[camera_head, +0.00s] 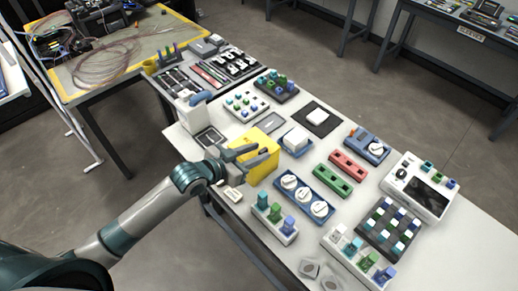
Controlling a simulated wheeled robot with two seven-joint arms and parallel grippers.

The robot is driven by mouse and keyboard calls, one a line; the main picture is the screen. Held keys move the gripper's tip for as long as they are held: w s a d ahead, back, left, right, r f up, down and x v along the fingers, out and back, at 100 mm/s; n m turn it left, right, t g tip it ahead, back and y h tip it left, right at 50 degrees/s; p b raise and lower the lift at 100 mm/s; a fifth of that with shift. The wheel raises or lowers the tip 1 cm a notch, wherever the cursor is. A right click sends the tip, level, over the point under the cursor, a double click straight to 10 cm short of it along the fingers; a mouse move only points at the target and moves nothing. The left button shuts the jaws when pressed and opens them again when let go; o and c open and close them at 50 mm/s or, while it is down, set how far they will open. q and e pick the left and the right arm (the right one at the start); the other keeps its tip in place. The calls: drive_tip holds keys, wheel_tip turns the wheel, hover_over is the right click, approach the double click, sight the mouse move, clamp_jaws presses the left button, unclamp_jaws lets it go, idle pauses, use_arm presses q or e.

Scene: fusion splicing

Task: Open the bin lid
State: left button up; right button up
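A yellow box (262,169), which looks like the bin, stands near the left edge of the white table. Its top face (256,138) is yellow and looks closed. My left gripper (254,156) reaches in from the left, with its grey fingers in front of the upper side of the yellow box. The fingers look spread apart with nothing between them. I cannot tell whether they touch the box. They hide part of its upper edge. My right gripper is not in view.
The white table (458,245) is crowded. A blue tray with round white pieces (303,196), a peg block (274,219) and a white block (296,139) stand close to the box. A white dispenser-like container (192,112) stands behind the arm.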

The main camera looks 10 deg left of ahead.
sight(239, 140)
use_arm(q)
drive_tip(key=shift+w+d+f, duration=0.3)
drive_tip(key=shift+w+d, duration=0.05)
drive_tip(key=shift+w, duration=0.15)
drive_tip(key=shift+c, duration=0.3)
clamp_jaws()
drive_tip(key=w+a+b, duration=0.1)
drive_tip(key=a, duration=0.1)
drive_tip(key=w+a+b, duration=0.1)
drive_tip(key=w+a, duration=0.1)
drive_tip(key=a, duration=0.1)
drive_tip(key=w+a+b, duration=0.1)
drive_tip(key=w+a, duration=0.1)
drive_tip(key=shift+a+f, duration=0.1)
drive_tip(key=shift+a, duration=0.2)
drive_tip(key=shift+w+a, duration=0.1)
drive_tip(key=shift+a, duration=0.05)
drive_tip(key=shift+o, duration=0.3)
unclamp_jaws()
